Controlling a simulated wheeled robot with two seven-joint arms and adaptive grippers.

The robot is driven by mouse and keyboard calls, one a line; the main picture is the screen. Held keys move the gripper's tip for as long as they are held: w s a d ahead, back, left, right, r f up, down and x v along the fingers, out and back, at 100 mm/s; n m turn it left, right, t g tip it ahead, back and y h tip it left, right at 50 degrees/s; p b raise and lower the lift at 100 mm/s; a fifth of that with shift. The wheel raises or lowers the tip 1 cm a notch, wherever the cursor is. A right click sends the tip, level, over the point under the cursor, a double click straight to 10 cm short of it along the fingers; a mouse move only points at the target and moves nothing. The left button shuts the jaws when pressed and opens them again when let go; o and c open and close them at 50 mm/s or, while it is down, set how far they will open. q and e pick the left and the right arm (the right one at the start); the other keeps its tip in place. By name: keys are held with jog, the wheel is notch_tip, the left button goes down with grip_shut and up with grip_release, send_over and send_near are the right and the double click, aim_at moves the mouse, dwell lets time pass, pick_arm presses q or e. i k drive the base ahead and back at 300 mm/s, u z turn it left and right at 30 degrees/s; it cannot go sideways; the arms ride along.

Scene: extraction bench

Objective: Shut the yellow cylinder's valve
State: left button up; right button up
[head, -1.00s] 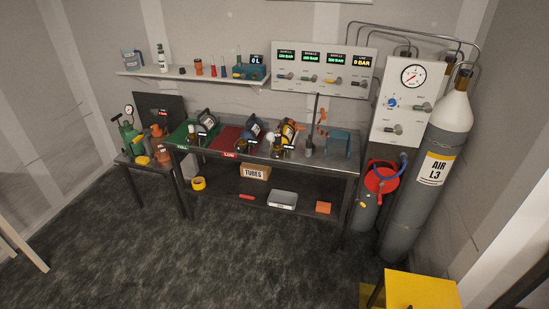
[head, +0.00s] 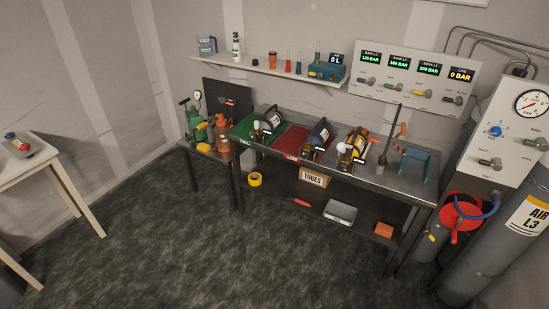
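The yellow cylinder (head: 357,144) lies on the bare metal part of the workbench (head: 405,182), right of the red mat. Its body looks yellow and dark, with a pale valve end toward the front. The valve is too small to tell whether it is open or shut. Two dark cylinders lie to its left, one on the green mat (head: 243,130) and one on the red mat (head: 288,149). Neither of my grippers is in view.
Dark floor (head: 200,255) is free before the bench. A pale table (head: 30,165) stands at the left. A small side table holds green and orange canisters.

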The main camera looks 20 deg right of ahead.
aim_at(342, 167)
jog(key=u, duration=0.6)
jog(key=i, duration=1.35)
jog(key=z, duration=0.1)
